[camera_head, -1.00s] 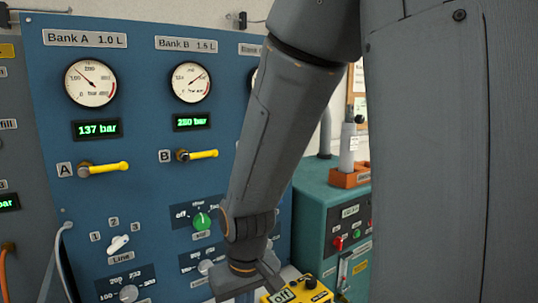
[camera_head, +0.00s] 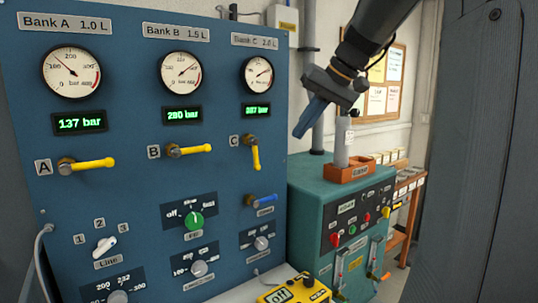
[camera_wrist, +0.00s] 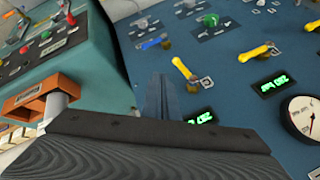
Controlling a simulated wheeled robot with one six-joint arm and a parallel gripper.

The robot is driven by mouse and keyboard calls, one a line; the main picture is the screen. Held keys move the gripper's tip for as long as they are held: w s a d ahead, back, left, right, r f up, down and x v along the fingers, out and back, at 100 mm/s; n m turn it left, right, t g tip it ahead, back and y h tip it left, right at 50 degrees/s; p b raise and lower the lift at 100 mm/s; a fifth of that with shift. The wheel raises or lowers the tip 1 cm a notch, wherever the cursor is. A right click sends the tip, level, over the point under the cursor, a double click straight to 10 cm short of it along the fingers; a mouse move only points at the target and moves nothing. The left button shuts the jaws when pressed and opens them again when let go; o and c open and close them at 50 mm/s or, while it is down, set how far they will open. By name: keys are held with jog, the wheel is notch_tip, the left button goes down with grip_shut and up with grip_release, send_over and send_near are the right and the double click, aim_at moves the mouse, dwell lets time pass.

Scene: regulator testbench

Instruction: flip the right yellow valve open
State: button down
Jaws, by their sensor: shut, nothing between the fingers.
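The right yellow valve, C (camera_head: 255,153), is on the blue panel under the Bank C gauge. Its handle hangs down, nearly vertical. It also shows in the wrist view (camera_wrist: 183,68), just right of the fingertips in the picture. My gripper (camera_head: 301,132) is shut and empty, with its fingers pointing down, to the right of valve C and apart from it in the head view. The shut fingers also show in the wrist view (camera_wrist: 165,82). Yellow valves A (camera_head: 88,164) and B (camera_head: 190,150) have their handles roughly horizontal.
A blue handle (camera_head: 262,200) sits below valve C. Pressure gauges (camera_head: 257,74) and green displays line the panel. A teal machine (camera_head: 318,220) with an orange tray (camera_head: 350,172) stands right of the panel. A yellow box (camera_head: 292,291) is at the bottom.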

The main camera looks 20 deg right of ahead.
aim_at(256, 155)
jog(key=w+a+f+p, duration=0.4)
jog(key=w+a+f, duration=0.2)
jog(key=f, duration=0.1)
jog(key=shift+w+f+p, duration=0.15)
jog(key=shift+w+p, duration=0.2)
dwell(0.4)
jog(key=shift+a+f+y+b, duration=0.2)
jog(key=shift+a+y+b, duration=0.3)
jog(key=shift+b, duration=0.45)
jog(key=shift+a, duration=0.15)
jog(key=shift+r, duration=0.15)
